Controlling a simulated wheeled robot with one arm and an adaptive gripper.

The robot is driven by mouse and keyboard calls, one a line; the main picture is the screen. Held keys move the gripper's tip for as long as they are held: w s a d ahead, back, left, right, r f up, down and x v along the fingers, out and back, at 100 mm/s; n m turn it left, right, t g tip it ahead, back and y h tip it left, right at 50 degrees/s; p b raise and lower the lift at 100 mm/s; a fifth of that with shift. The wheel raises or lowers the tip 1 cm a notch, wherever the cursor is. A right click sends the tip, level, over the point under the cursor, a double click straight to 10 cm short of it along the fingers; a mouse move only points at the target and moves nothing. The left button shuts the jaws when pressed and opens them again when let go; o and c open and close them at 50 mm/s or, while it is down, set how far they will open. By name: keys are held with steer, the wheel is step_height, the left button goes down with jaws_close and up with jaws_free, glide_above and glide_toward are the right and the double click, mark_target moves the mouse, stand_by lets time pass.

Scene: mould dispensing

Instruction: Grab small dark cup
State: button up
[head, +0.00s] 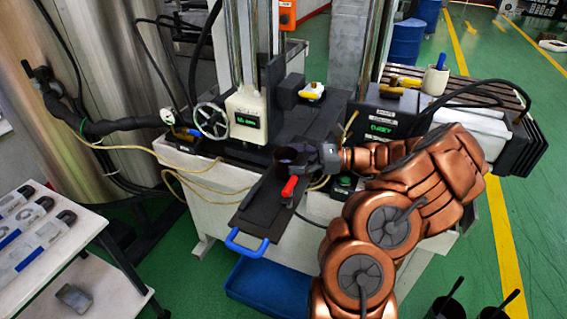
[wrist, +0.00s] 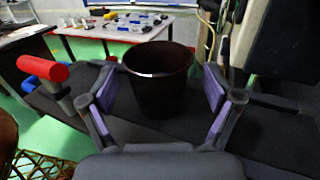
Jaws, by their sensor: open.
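The small dark cup (wrist: 160,88) stands upright in the wrist view, between the two spread fingers of my gripper (wrist: 161,100). A gap shows on each side between the cup wall and the purple finger pads. In the head view the cup (head: 287,157) stands on the dark platform of the machine, just left of my gripper (head: 312,155). My gripper is open and comes in from the right. The cup's base shows only in part.
A red-tipped handle (head: 290,187) stands close by the cup. The dark platform (head: 253,211) carries a blue handle (head: 246,242) at its front. A white handwheel (head: 211,120) and the machine column rise behind. A white table (head: 75,235) with tools stands at left.

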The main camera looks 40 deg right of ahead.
mark_target(279, 158)
steer(key=p+x, duration=0.1)
steer(key=x, duration=0.3)
steer(key=shift+a+p, duration=0.1)
steer(key=shift+p, duration=0.2)
steer(key=shift+w+a, duration=0.2)
steer(key=shift+a, duration=0.1)
steer(key=shift+c, duration=0.2)
steer(key=c, duration=1.1)
